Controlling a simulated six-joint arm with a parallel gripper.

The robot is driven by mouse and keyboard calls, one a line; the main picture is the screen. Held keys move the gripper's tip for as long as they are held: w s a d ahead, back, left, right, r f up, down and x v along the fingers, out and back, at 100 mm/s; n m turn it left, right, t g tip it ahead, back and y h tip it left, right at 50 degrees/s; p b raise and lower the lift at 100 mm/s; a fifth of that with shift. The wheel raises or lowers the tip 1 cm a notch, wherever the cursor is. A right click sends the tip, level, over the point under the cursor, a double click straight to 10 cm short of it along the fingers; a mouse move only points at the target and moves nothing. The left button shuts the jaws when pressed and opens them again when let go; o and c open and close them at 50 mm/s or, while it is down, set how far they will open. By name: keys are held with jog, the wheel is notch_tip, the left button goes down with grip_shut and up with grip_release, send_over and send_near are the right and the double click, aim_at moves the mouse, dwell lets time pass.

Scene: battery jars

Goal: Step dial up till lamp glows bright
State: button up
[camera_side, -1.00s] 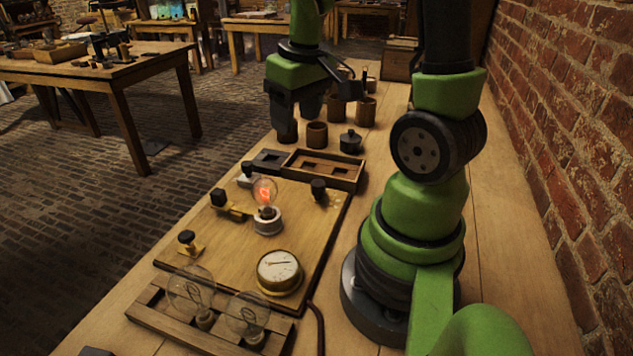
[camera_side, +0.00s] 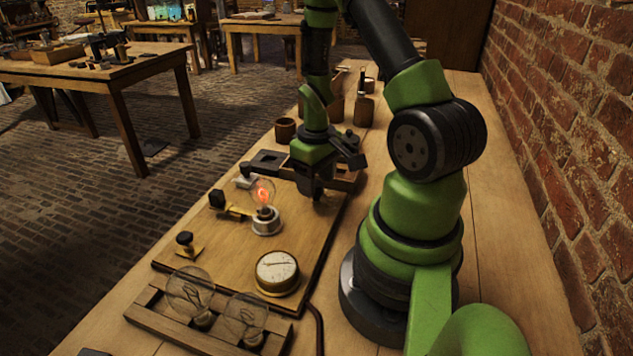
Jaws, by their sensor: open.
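The lamp (camera_side: 264,194) stands upright in a white socket on the wooden board (camera_side: 218,262). Its filament glows orange-red. My gripper (camera_side: 316,193) is low over the board's far right corner, right of the lamp and open. It is at the spot of the black dial knob, which it mostly or wholly hides. I cannot tell whether the fingers touch the knob. A round brass-rimmed meter (camera_side: 277,272) lies at the front of the board, its needle too small to read.
A wooden rack (camera_side: 170,325) with two unlit bulbs stands in front of the board. A black knob switch (camera_side: 186,240) is on the board's left. A brown cup (camera_side: 285,130) and other containers stand behind. A brick wall (camera_side: 570,150) is on the right.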

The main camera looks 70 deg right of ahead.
jog(key=shift+f, duration=0.6)
jog(key=c, duration=0.9)
jog(key=shift+m, duration=2.8)
